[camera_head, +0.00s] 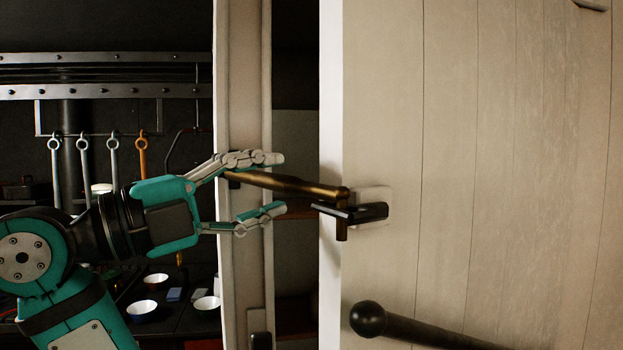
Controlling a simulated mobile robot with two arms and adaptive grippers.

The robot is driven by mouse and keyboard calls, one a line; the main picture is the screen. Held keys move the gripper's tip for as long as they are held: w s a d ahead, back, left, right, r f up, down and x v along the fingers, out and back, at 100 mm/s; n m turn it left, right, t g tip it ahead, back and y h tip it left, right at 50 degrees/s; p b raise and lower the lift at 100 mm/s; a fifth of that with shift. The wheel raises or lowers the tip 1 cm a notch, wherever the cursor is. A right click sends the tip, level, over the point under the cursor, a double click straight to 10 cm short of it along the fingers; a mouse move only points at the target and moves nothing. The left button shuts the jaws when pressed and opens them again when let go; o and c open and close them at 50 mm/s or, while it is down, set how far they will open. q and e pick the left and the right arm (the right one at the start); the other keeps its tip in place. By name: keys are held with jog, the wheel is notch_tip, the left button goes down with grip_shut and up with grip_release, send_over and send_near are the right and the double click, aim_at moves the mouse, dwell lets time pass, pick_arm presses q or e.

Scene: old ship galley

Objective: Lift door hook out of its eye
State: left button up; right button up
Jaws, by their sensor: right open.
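The brass door hook (300,188) runs from the pale post on the left to the door on the right. Its bent tip points down through the dark eye (352,212), which sits on a pale plate on the door (470,150). The hook's tip shows below the eye. My right gripper (284,183) is open, with one finger above the hook's shaft and one below it. I see gaps between the fingers and the shaft. The hook's left end is partly hidden behind the upper finger. My left gripper is out of view.
A dark bar with a ball end (367,318) stands out low on the door. The pale post (243,80) rises behind my fingers. Behind my arm are hanging utensils (113,155) and a counter with white bowls (142,308). A dark gap lies between post and door.

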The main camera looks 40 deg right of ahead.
jog(key=x, duration=0.2)
jog(key=shift+d, duration=0.3)
jog(key=shift+s+a, duration=0.1)
jog(key=shift+a, duration=0.25)
jog(key=shift+c, duration=0.9)
jog(key=shift+d, duration=0.1)
grip_shut()
jog(key=shift+d+f, duration=0.1)
jog(key=shift+d, duration=0.2)
